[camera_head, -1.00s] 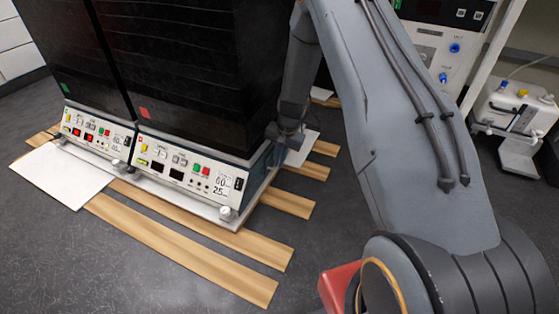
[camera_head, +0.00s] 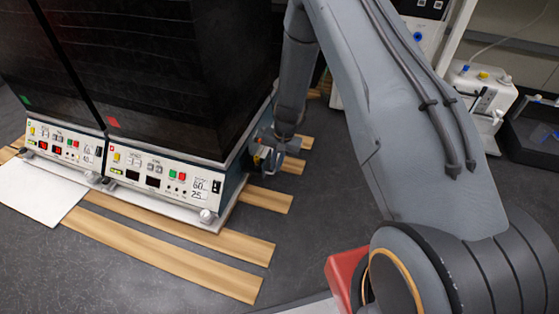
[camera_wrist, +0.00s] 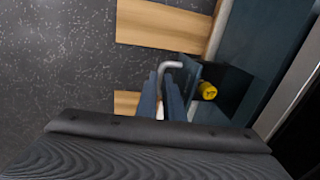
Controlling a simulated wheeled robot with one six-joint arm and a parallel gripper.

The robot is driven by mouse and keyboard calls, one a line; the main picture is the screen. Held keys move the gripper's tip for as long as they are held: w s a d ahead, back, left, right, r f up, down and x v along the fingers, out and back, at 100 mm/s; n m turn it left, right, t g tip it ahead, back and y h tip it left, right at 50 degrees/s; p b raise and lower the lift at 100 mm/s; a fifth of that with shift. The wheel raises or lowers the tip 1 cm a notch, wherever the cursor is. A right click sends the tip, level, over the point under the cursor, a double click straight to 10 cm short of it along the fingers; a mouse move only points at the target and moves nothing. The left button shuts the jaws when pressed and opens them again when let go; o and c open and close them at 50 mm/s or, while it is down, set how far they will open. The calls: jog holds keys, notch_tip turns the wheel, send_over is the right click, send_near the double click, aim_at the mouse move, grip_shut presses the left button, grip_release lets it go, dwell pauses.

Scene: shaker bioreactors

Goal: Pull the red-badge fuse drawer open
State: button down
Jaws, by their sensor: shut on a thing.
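The black shaker tower with the red badge (camera_head: 113,122) stands over a white control panel. The fuse drawer (camera_wrist: 190,78) is on its right side wall, low down, and stands out from the wall in the wrist view. A yellow-capped part (camera_wrist: 208,91) shows in its dark opening. A bent metal handle (camera_wrist: 171,65) is on the drawer's front. My gripper (camera_wrist: 165,92) is shut on this handle, which passes between its fingers. In the head view, my gripper (camera_head: 268,152) is beside the tower's right side, and the drawer there is small and partly hidden.
A second tower with a green badge (camera_head: 25,99) stands directly to the left. Wooden slats (camera_head: 175,245) lie on the dark floor under and around the towers. A white pump-like device (camera_head: 482,95) stands at the back right. Floor right of the tower is partly clear.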

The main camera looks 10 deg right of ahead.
jog(key=c, duration=1.9)
grip_release()
jog(key=shift+r, duration=0.1)
notch_tip(320, 180, up, 8)
jog(key=d+p, duration=0.1)
jog(key=p, duration=0.2)
jog(key=shift+s+f+p, duration=0.25)
jog(key=shift+s+p, duration=0.1)
jog(key=shift+p, duration=0.05)
jog(key=shift+d, duration=0.1)
